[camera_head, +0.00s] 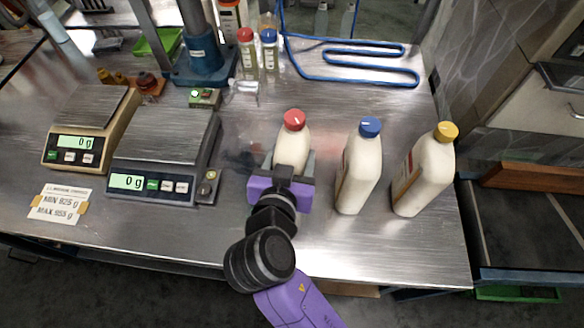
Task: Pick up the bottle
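Three white bottles stand on the metal table. One has a red cap (292,146), one a blue cap (362,170) and one a yellow cap (425,172). My gripper (287,164) is at the red-capped bottle, with one finger on its left side and one on its right. The gripper body hides the lower part of this bottle. I cannot tell whether the fingers touch it or whether it rests on the table. The blue-capped and yellow-capped bottles stand upright to the right, clear of the gripper.
Two scales, a tan one (88,120) and a grey one (160,150), both reading 0 g, stand at left. A label card (59,203) lies in front. Blue tubing (350,62) and small capped bottles (270,52) are at the back. The table front right is bare.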

